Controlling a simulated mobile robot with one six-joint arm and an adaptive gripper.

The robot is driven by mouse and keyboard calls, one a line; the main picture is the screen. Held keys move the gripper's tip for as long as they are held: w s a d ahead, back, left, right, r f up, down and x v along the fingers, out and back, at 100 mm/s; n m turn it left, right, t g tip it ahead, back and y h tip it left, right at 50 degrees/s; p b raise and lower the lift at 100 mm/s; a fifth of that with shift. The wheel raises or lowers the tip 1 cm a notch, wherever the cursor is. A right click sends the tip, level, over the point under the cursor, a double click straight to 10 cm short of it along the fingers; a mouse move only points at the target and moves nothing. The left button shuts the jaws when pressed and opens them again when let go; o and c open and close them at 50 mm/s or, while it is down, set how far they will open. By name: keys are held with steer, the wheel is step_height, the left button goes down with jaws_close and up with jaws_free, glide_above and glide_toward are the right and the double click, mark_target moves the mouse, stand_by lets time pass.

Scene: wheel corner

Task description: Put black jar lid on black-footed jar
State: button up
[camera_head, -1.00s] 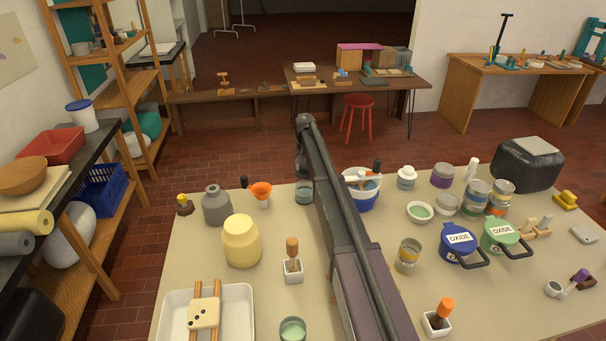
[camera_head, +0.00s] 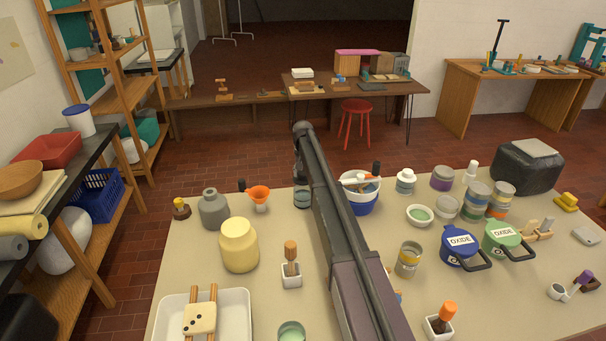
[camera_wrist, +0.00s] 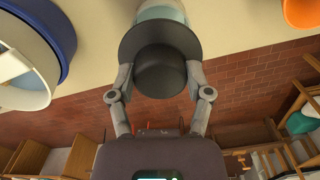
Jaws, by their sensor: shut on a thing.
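My gripper (camera_wrist: 160,88) is shut on a black lid (camera_wrist: 160,72), a wide disc with a raised round knob that sits between the fingertips. In the wrist view a pale greenish glass jar (camera_wrist: 162,13) shows just beyond the lid, partly covered by its brim. In the head view this jar (camera_head: 302,198) stands on the table, left of my arm, below my gripper (camera_head: 299,170). The lid is close to the jar's top; I cannot tell whether they touch. The jar's foot is not clear to see.
A grey bottle (camera_head: 214,209) and a yellow jar (camera_head: 239,247) are further left. Table (camera_head: 205,272) is bare between the things.

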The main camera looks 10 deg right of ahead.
mark_target(302, 182)
steer(key=shift+f+b, duration=1.2)
steer(key=shift+f, duration=0.25)
steer(key=shift+f+b, duration=1.1)
steer(key=o, duration=1.1)
steer(key=shift+a+r, duration=0.1)
steer(key=shift+r, duration=0.05)
